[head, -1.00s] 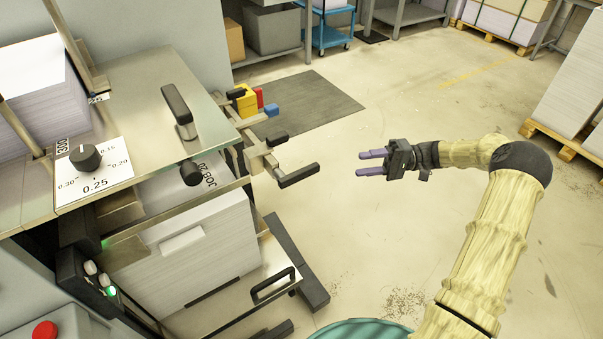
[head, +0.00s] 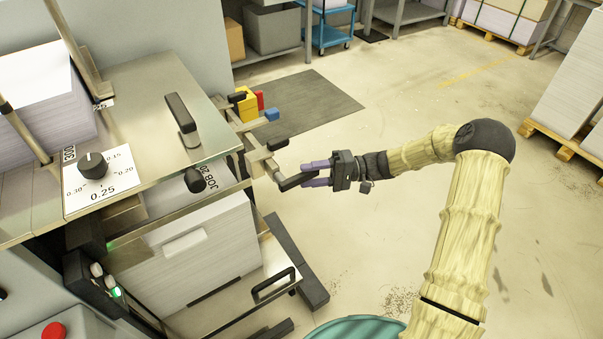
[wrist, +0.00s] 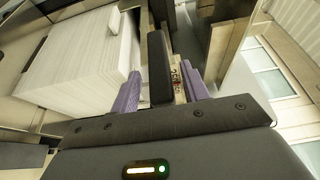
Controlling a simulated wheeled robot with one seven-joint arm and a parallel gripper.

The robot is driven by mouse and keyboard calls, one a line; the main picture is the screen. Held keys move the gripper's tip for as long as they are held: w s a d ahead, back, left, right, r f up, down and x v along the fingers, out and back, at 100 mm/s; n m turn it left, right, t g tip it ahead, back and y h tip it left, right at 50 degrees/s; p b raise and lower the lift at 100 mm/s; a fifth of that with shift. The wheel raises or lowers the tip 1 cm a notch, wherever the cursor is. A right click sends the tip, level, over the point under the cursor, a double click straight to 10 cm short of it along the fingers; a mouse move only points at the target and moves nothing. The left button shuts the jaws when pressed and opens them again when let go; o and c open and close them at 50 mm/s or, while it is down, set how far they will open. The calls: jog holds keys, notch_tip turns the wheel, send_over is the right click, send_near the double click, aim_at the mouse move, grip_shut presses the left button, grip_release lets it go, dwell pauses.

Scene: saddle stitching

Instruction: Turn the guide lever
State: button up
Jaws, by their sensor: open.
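The lever with the black grip (head: 296,181) sticks out from the right side of the machine, low at the end of a metal bracket. My gripper (head: 312,173) is at its outer end, with the purple fingers open on either side of the grip. In the wrist view the black grip (wrist: 158,68) runs between the two purple fingers (wrist: 160,90), with a small gap visible at each side. The fingers do not appear closed on it. Part of the grip's outer end is hidden by the fingers in the head view.
A dial (head: 93,166), a cover handle (head: 180,112) and a black knob (head: 194,180) are on the machine. A paper stack (head: 200,250) stands below.

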jog(key=shift+x, duration=1.35)
grip_shut()
